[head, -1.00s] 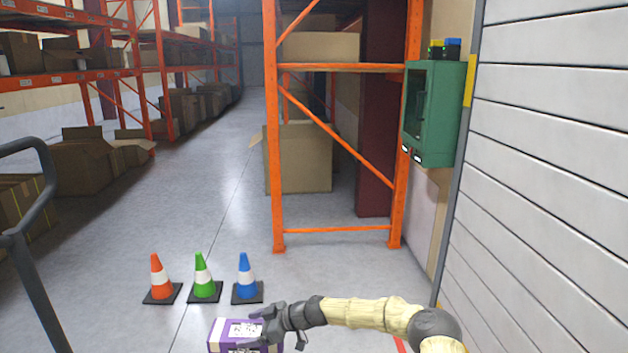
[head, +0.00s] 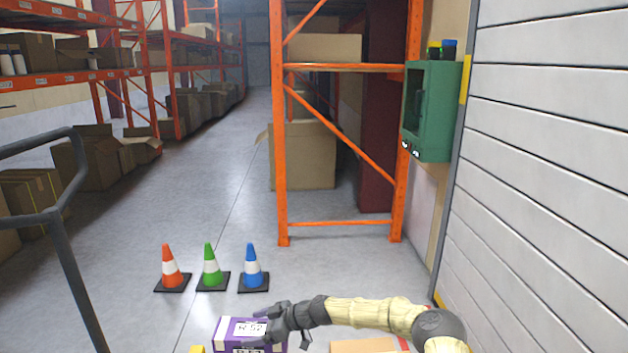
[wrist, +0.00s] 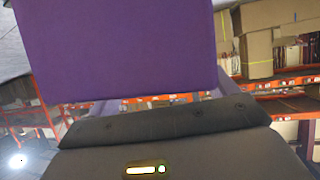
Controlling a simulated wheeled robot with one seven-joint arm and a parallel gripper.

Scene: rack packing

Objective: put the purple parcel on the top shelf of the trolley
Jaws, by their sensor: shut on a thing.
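The purple parcel (head: 231,328) has white labels and shows at the bottom of the head view. My gripper (head: 268,325) is shut on its right side and holds it up. In the wrist view the parcel's purple face (wrist: 120,45) fills the upper left, right against the gripper (wrist: 165,122). The fingertips are partly hidden by the parcel. A dark metal rail (head: 62,215) at the left edge of the head view may be part of the trolley; no shelf of it shows.
Orange (head: 172,270), green (head: 211,268) and blue (head: 252,270) cones stand on the floor beyond the parcel. An orange rack (head: 282,180) and a green wall cabinet (head: 433,110) are ahead. A grey slatted wall (head: 550,180) closes the right. The aisle floor at centre left is clear.

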